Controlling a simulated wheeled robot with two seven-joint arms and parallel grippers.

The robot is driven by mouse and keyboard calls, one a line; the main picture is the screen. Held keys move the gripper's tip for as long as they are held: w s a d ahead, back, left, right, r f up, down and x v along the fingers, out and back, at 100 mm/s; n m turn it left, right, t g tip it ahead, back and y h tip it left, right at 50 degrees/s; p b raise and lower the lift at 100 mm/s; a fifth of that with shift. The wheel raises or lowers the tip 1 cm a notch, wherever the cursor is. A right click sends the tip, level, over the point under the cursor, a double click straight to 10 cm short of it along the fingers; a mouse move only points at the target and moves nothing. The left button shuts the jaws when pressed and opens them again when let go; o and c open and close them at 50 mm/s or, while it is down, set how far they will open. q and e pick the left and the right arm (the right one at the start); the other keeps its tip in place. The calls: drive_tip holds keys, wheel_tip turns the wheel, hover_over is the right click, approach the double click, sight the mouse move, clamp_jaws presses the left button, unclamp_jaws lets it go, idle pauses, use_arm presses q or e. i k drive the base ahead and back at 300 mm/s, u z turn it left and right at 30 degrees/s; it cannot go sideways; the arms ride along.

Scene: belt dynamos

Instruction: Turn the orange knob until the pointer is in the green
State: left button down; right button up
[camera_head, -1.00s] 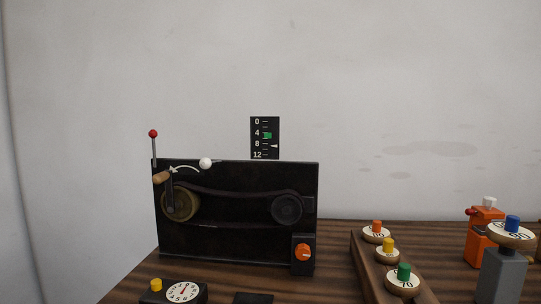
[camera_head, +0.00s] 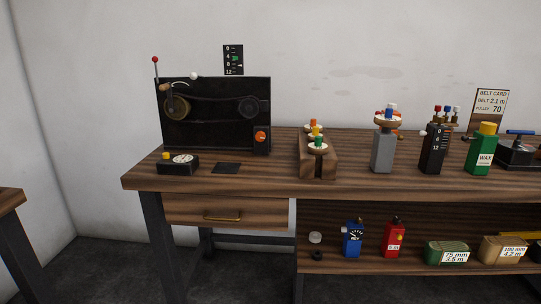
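The orange knob (camera_head: 261,136) sits at the lower right of the front of a black belt machine (camera_head: 215,118) on the wooden bench. A dark scale (camera_head: 233,60) marked 0 to 12 stands above the machine. It has a green band (camera_head: 235,58) a little below the 4. A small white pointer (camera_head: 240,66) shows near the 8, below the green band. Neither of my grippers is in view.
A dial box (camera_head: 179,163) and a dark flat pad (camera_head: 225,168) lie in front of the machine. A wooden rack (camera_head: 317,165) of numbered pulleys, a grey post (camera_head: 382,152) and a green wax bottle (camera_head: 481,150) stand to the right. A drawer (camera_head: 225,212) is below.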

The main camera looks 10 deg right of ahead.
sight(259, 136)
drive_tip(key=u, duration=0.65)
drive_tip(key=i, duration=1.45)
drive_tip(key=z, duration=0.65)
